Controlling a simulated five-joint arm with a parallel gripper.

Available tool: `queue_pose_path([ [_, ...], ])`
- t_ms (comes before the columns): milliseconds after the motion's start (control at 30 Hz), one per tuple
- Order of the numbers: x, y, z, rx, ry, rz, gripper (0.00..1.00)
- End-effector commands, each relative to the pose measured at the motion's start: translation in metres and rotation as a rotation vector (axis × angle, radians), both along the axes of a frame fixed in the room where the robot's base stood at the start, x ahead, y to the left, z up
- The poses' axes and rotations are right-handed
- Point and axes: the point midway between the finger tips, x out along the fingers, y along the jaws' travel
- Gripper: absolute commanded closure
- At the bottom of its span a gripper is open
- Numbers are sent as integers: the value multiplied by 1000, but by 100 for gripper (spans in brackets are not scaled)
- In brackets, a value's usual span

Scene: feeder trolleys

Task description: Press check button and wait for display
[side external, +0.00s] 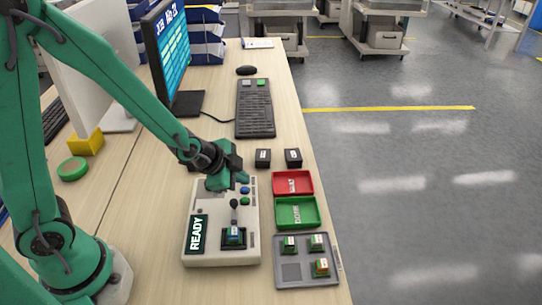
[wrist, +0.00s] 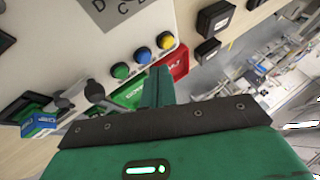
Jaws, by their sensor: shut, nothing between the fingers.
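The white tester box (side external: 222,254) lies on the bench with a dark panel reading READY in white (side external: 195,233). A small part with a blue and white label (side external: 234,232) sits in its socket; it also shows in the wrist view (wrist: 38,122). A black-knobbed lever (side external: 234,204) stands behind the socket. In the wrist view a green button (wrist: 121,71), a blue button (wrist: 142,55) and a yellow button (wrist: 166,40) form a row; I cannot tell which is the check button. My gripper (side external: 242,177) is shut and empty, close above the button end; contact cannot be told.
A red tray (side external: 293,194) and green tray (side external: 296,226) lie right of the box. A grey tray (side external: 292,272) holds three small parts near the bench edge. Two black blocks (side external: 263,157) (side external: 293,157), a keyboard (side external: 255,110) and a monitor (side external: 170,50) stand behind.

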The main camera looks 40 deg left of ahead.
Motion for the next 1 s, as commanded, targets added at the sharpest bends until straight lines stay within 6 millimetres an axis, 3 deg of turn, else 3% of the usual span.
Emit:
queue_pose_path([
  [1000, 0, 0, -9, 0, 0, 0, 100],
])
